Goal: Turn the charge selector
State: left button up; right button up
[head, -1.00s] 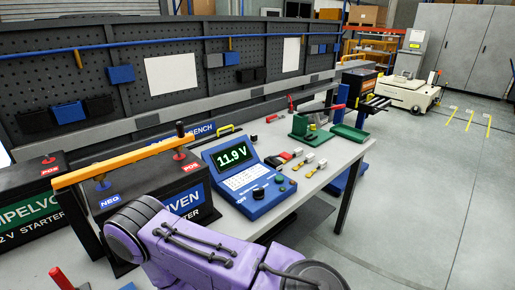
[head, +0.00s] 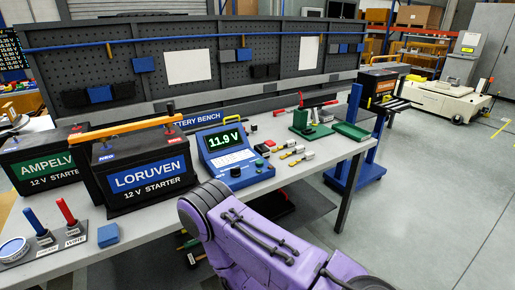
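A blue charger or tester with a sloped face (head: 215,160) stands on the bench right of the Loruven battery. Its green screen (head: 225,139) reads 11.9 V. A black knob (head: 235,172) sits low on its front panel, with a smaller dark control (head: 259,163) to its right. I cannot tell which one is the charge selector, as the lettering is too small to read. My purple arm crosses the lower middle in front of the bench, apart from the device. Neither of my grippers is in view.
The Loruven battery (head: 148,163) and Ampelvo battery (head: 45,162) stand left, with an orange bar (head: 130,128) across the Loruven top. A red and a blue handled tool stand in a holder (head: 75,238) at front left. Small connectors (head: 291,151) and a green tray (head: 351,131) lie right.

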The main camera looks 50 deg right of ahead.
aim_at(235, 172)
jog(key=z, duration=1.8)
